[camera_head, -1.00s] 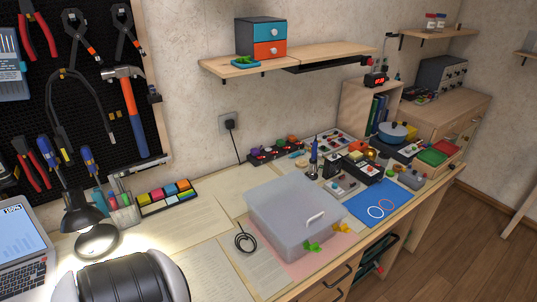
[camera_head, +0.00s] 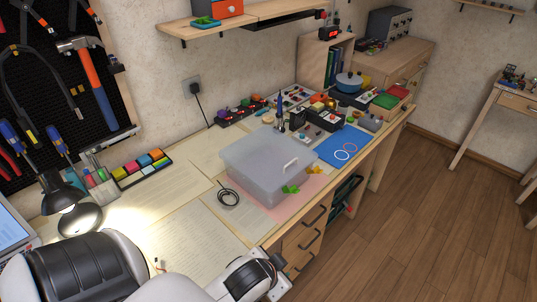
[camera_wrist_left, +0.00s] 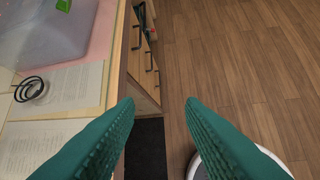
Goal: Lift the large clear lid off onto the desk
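A large clear lid (camera_head: 262,158) with a white handle (camera_head: 290,165) covers a translucent box (camera_head: 270,190) on the desk (camera_head: 170,205). The box also shows at the top left of the left wrist view (camera_wrist_left: 45,30). In the head view, part of my arm shows at the bottom, but no gripper fingers are visible there. My right gripper is not in view.
A blue mat (camera_head: 343,146) lies to the right. Papers (camera_head: 195,238) cover the clear desk area at left. A black lamp (camera_head: 62,194) stands at far left.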

